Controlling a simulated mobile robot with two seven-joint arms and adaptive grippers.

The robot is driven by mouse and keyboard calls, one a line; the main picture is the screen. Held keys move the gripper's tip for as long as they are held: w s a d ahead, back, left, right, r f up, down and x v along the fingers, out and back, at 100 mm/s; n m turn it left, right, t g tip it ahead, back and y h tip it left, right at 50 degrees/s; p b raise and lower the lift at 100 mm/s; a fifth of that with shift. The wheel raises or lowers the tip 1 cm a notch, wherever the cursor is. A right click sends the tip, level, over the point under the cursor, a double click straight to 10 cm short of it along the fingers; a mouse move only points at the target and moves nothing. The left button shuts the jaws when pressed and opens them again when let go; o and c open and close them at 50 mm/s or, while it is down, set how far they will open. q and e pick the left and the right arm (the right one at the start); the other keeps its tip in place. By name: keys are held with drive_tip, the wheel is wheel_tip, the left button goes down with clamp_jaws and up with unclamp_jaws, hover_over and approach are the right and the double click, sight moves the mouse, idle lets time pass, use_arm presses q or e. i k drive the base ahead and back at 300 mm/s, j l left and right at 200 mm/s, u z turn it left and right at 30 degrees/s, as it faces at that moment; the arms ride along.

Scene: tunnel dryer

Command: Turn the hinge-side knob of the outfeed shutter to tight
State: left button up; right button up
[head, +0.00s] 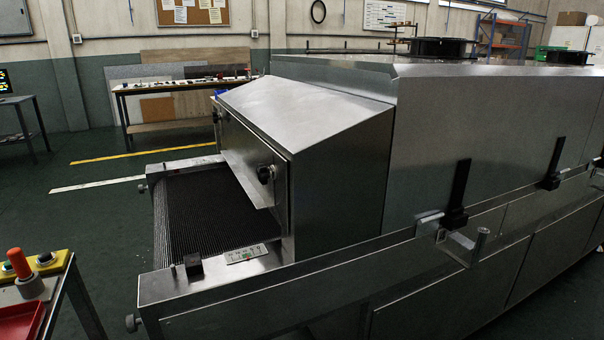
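The steel tunnel dryer (330,162) fills the middle and right of the head view. Its hood end faces left, with an upright shutter plate (240,147) above the conveyor mouth. A black knob (265,173) sits on the near side of this plate. A second dark knob (216,116) shows small at its far end. I cannot tell which knob is on the hinge side, or how tight either is. The dark ribbed belt (200,215) runs out below the plate. Neither of my grippers is in view.
The near rail (215,290) carries a small black block (193,265) and a marked label plate (246,253). A cart with a red tray (20,322) and an orange-topped control stands at lower left. Black upright handles (459,188) line the dryer's side. Green floor lies open at left.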

sight(264, 172)
drive_tip(key=z, duration=0.45)
drive_tip(key=j+z, duration=0.15)
drive_tip(key=z, duration=0.75)
drive_tip(key=j+z, duration=0.15)
drive_tip(key=z, duration=0.3)
drive_tip(key=j+z, duration=0.1)
drive_tip(key=z, duration=0.4)
drive_tip(key=j+z, duration=0.1)
drive_tip(key=z, duration=0.35)
drive_tip(key=u, duration=0.4)
drive_tip(key=j+u, duration=0.1)
drive_tip(key=u, duration=0.35)
drive_tip(key=j+u, duration=0.1)
drive_tip(key=u, duration=0.75)
drive_tip(key=j+u, duration=0.1)
drive_tip(key=u, duration=0.3)
drive_tip(key=i+l+u, duration=0.1)
drive_tip(key=l+u, duration=0.25)
drive_tip(key=k+l+z, duration=0.35)
drive_tip(key=l, duration=0.25)
drive_tip(key=i+j+u, duration=0.25)
drive_tip(key=j, duration=0.15)
drive_tip(key=i+j+u, duration=0.2)
drive_tip(key=j, duration=0.2)
